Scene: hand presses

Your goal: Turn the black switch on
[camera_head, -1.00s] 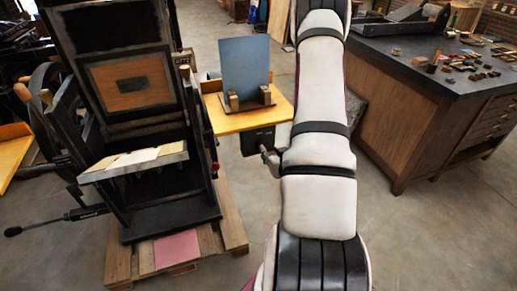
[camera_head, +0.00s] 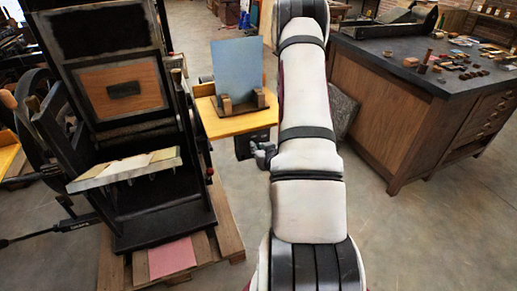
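My arm reaches forward up the middle of the picture, and its far end bends down out of sight. A small grey piece that looks like my gripper (camera_head: 263,155) shows at the arm's left side. Its fingers are too small and partly hidden, so I cannot tell whether it is open. Just left of it, a black box (camera_head: 245,145) sits under the wooden shelf (camera_head: 228,123). I cannot make out a switch on it. The gap between box and gripper looks small, but contact cannot be told.
A large black hand press (camera_head: 125,100) stands on a wooden pallet (camera_head: 226,225) at the left. A blue-grey plate (camera_head: 238,68) stands upright on the shelf. A dark-topped workbench (camera_head: 385,57) with small blocks is at the right. The floor at lower right is clear.

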